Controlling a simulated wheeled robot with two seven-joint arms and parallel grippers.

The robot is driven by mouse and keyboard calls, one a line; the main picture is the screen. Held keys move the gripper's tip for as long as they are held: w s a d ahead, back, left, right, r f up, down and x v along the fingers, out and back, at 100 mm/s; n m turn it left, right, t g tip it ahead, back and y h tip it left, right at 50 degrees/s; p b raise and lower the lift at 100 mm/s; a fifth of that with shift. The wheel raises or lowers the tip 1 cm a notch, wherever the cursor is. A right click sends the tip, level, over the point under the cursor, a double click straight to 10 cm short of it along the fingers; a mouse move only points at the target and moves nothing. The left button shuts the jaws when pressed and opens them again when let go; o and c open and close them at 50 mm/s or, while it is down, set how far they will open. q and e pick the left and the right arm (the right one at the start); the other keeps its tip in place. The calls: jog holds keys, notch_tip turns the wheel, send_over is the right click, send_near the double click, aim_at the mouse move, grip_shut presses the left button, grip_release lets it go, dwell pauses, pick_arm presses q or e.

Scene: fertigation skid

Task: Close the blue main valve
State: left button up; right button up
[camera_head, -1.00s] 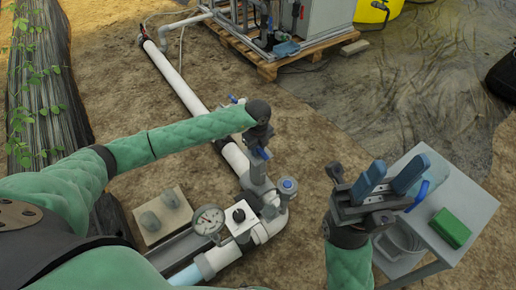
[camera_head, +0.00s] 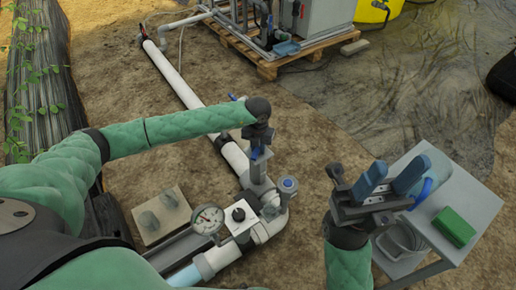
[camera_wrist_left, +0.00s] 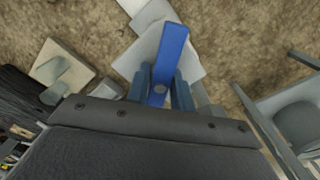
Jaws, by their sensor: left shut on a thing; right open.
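The blue main valve's handle (camera_wrist_left: 172,52) is a bright blue lever. In the left wrist view it lies between the two blue-grey fingers of my left gripper (camera_wrist_left: 161,88), which is shut on it. In the head view my left gripper (camera_head: 259,150) points down over the white pipe line, and a bit of the blue handle (camera_head: 255,153) shows beside its fingers. The valve body is largely hidden by the gripper. My right gripper (camera_head: 391,178) is open and empty, raised in front of the grey side table.
A pressure gauge (camera_head: 208,219) and a blue-capped fitting (camera_head: 288,185) stand close to the valve. A grey side table (camera_head: 468,200) with a green box (camera_head: 454,227) is at the right. A pallet skid (camera_head: 270,66) stands at the back. Bare soil lies between.

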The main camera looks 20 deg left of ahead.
pick_arm(q)
jog(key=m, duration=0.2)
jog(key=m+b, duration=0.1)
jog(key=m, duration=0.1)
jog(key=shift+s+f, duration=0.1)
jog(key=shift+f, duration=0.25)
jog(key=m+b, duration=0.1)
jog(key=m, duration=0.4)
